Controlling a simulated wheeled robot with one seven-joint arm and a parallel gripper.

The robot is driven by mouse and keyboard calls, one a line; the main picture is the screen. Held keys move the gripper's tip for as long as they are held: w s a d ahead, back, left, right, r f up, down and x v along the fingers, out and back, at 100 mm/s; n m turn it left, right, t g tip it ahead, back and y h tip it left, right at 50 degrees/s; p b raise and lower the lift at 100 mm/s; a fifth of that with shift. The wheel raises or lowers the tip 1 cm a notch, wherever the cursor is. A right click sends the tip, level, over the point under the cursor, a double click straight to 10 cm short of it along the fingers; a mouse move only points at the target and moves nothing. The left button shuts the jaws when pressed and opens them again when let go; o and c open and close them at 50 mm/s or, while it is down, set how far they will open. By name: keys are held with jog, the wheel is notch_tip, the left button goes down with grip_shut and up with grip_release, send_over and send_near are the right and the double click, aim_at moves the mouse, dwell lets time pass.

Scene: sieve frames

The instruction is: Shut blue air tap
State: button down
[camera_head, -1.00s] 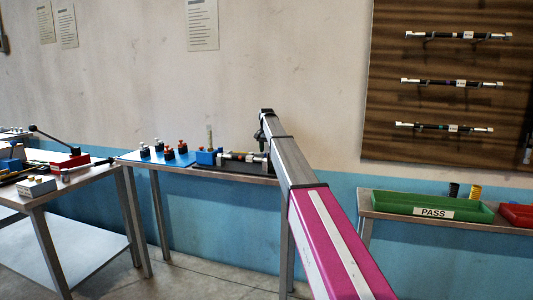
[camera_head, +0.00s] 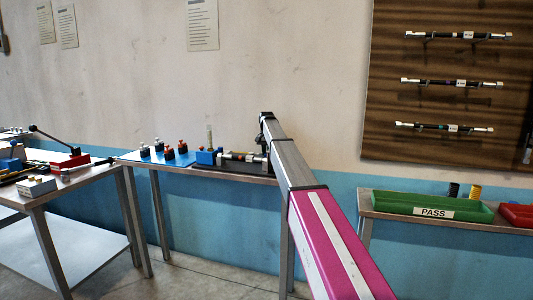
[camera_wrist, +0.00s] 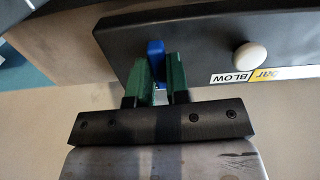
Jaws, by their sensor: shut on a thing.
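The blue air tap (camera_wrist: 155,48) shows in the wrist view as a small upright blue lever against a black panel (camera_wrist: 205,38). The two green fingers of my gripper (camera_wrist: 158,68) stand on either side of it and are shut on it. The fingers cover its lower part. In the head view my arm reaches toward the back bench, and the blue tap cannot be made out there.
In the head view, a blue board (camera_head: 150,157) with several red and blue fittings lies left of my arm. A green PASS tray (camera_head: 400,202) stands on the right shelf.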

jog(key=n, duration=0.4)
jog(key=shift+n, duration=0.3)
jog(key=n, duration=0.9)
jog(key=shift+n, duration=1.8)
jog(key=c, duration=1.1)
grip_release()
jog(key=shift+r, duration=0.1)
